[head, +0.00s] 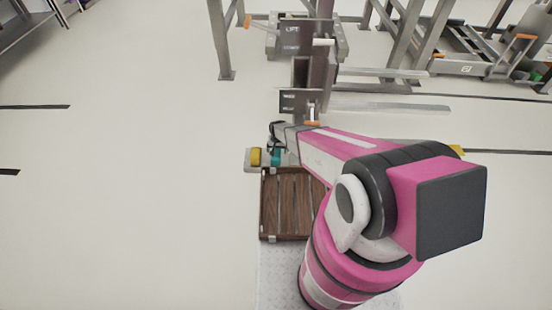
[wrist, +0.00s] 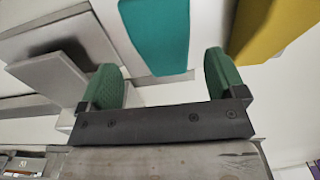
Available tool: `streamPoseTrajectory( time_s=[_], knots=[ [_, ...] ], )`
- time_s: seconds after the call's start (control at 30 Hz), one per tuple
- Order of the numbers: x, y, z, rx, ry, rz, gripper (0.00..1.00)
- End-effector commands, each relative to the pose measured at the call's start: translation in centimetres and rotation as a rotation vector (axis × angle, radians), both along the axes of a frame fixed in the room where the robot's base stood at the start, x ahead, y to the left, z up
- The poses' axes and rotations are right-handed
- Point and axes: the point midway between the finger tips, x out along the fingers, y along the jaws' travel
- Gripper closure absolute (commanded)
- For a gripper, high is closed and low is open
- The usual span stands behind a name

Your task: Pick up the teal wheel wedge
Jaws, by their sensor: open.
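The teal wheel wedge (wrist: 155,35) fills the top middle of the wrist view, and its upper part is cut off by the frame edge. In the head view the teal wedge (head: 276,157) is a small patch beside a yellow block, partly covered by my arm. My gripper (wrist: 160,63) is open, with green finger pads on either side. The near end of the wedge shows between the two fingers, closer to the right one. No contact is visible. In the head view the gripper is small and dark at the arm's end, and its fingers cannot be made out.
The yellow block (wrist: 272,25) lies just right of the right finger; it also shows in the head view (head: 256,157). A grey block (wrist: 60,60) is close to the left finger. A brown slatted crate (head: 283,230) stands nearer me. Metal lift frames stand behind. Floor at left is clear.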

Motion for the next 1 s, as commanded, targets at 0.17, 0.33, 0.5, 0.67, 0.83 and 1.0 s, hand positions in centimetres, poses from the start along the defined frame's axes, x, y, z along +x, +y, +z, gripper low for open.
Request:
streamPoseTrajectory(
  time_s=[0.17,0.33,0.5,0.67,0.83,1.0],
  knots=[
    [0.1,0.1,-1.4,0.0,0.0,0.0,0.11],
    [-0.1,0.3,-2.9,0.0,0.0,0.001,0.11],
    [-0.2,0.5,-5.4,0.0,0.001,0.0,0.11],
    [-0.3,0.5,-6.4,0.0,-0.001,0.0,0.11],
    [-0.3,0.4,-6.3,0.0,-0.001,0.0,0.11],
    [-0.3,0.4,-6.3,0.0,-0.001,0.0,0.66]
  ],
)
